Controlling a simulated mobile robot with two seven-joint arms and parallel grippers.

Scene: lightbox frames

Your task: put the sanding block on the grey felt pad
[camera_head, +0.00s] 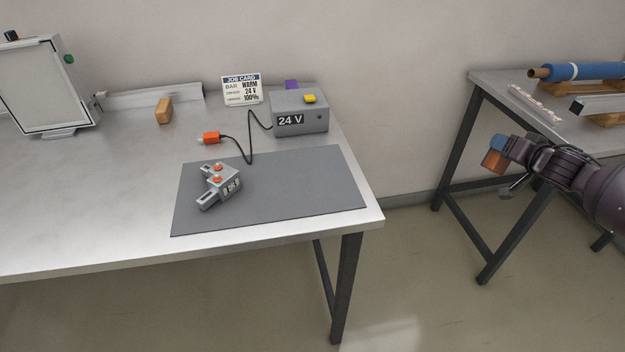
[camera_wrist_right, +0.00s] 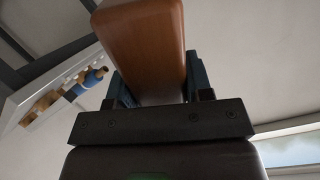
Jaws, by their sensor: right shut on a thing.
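My right gripper (camera_head: 499,147) is in the air at the right of the head view, between the two tables and well away from the pad. It is shut on a brown block (camera_head: 493,163), which looks like the sanding block. In the right wrist view the block (camera_wrist_right: 145,45) stands out between the two blue-grey fingers. The grey felt pad (camera_head: 310,195) lies flat at the front right of the left table. A grey device with orange knobs (camera_head: 222,186) sits on the pad's left part; its right part is bare. My left gripper is out of view.
A grey 24 V box (camera_head: 300,122) stands behind the pad, its black cable running to an orange plug (camera_head: 210,138). A job card (camera_head: 241,90) and a tan block (camera_head: 164,111) are at the back. The right table (camera_head: 540,110) holds a blue roll (camera_head: 590,71).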

